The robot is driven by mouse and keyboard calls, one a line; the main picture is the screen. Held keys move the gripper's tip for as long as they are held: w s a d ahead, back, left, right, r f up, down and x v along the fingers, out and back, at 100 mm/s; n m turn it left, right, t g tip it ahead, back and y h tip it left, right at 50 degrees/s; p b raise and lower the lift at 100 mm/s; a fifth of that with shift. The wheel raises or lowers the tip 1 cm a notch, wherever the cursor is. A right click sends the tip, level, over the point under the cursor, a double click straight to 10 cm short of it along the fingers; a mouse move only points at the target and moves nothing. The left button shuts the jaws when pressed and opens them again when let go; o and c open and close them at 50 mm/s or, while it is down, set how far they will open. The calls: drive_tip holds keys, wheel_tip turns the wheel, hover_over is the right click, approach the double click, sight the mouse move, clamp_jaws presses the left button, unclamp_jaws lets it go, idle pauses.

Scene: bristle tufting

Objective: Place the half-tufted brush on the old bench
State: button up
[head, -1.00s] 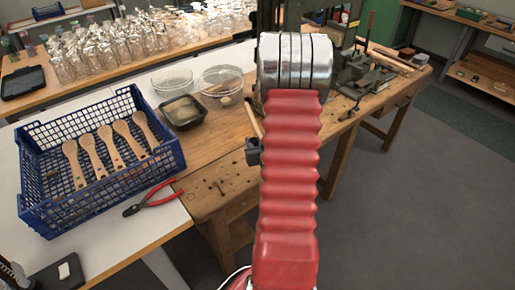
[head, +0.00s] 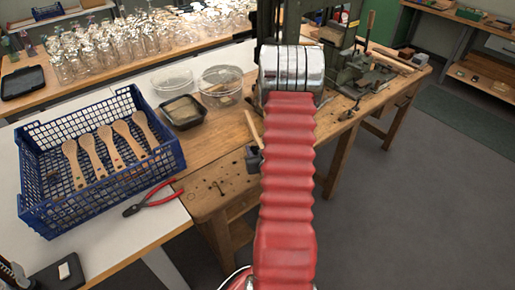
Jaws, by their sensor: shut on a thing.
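The old bench (head: 222,183) is a worn wooden workbench in the middle, with small holes in its top. My red arm rises in front of it and hides part of its top. My gripper (head: 254,152) shows only as a small dark part at the left edge of the arm, over the bench. It is shut on a pale wooden brush (head: 253,127), which stands tilted up from it. The arm hides the rest of the brush, and its bristles cannot be made out. I cannot tell its exact height above the bench.
A blue crate (head: 178,158) with several wooden brushes (head: 88,161) stands on the white table at left. Red-handled pliers (head: 155,197) lie near the table's edge. Clear bowls (head: 219,88) and a black tray (head: 203,119) stand behind. A green machine (head: 349,72) occupies the bench's far end.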

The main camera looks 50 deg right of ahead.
drive_tip(key=shift+f, duration=0.1)
drive_tip(key=o, duration=1.1)
drive_tip(key=shift+r, duration=0.2)
